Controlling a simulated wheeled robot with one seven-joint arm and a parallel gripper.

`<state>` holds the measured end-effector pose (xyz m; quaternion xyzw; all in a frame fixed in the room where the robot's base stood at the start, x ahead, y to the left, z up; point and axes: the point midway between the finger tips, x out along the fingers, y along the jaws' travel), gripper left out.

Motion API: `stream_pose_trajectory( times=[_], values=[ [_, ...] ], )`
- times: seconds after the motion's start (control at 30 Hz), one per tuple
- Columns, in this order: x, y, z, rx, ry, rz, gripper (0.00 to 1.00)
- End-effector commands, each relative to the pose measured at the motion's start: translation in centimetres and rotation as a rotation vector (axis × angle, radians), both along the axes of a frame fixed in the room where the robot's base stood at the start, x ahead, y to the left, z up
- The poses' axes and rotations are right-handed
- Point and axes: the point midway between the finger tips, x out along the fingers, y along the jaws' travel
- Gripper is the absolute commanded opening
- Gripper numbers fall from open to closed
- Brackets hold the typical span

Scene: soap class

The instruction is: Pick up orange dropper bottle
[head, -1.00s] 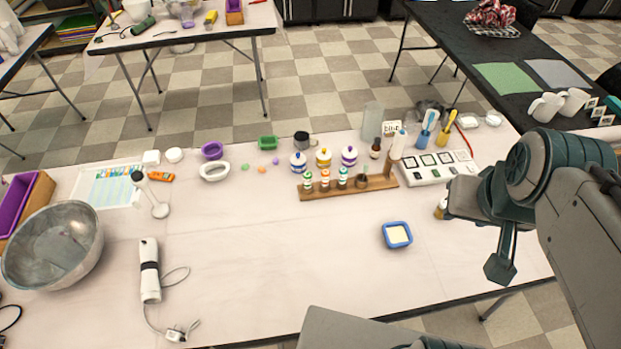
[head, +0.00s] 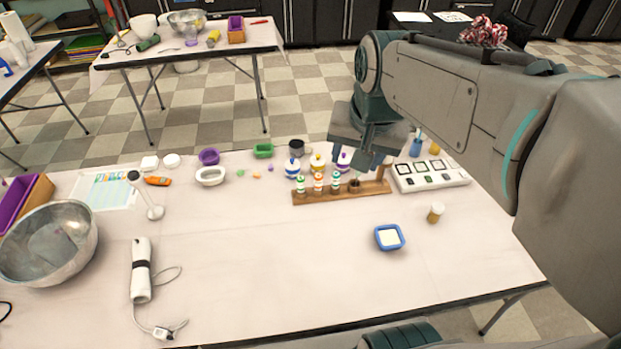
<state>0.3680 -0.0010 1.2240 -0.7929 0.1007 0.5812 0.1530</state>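Small white dropper bottles stand upright in a wooden rack (head: 345,193). The orange dropper bottle (head: 318,183), with an orange cap and band, is the middle one, between a green-capped bottle (head: 300,185) and a teal-green-capped bottle (head: 336,182). My gripper (head: 357,164) hangs with its fingers downward, above and behind the right part of the rack, right of the orange bottle and apart from it. Its fingers look spread, with nothing between them that I can see held. It covers part of the purple-topped jar (head: 343,160).
Larger jars with blue (head: 293,168) and yellow (head: 317,164) tops stand close behind the rack. A white panel (head: 430,178) is to the right. A blue square dish (head: 389,237) and a small amber bottle (head: 435,212) are in front. The front middle table is clear.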

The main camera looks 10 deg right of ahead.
Motion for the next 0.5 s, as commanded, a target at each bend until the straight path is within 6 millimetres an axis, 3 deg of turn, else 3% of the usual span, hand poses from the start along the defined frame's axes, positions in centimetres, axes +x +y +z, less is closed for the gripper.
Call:
stream_pose_trajectory(
  times=[0.03, 0.27, 0.5],
  values=[
    [1.8, 0.0, -1.3, 0.021, 0.021, -0.057, 0.51],
    [9.6, 0.0, -4.0, 0.106, 0.094, -0.356, 0.51],
    [17.6, 0.0, -9.1, 0.167, 0.166, -0.674, 0.51]
  ],
)
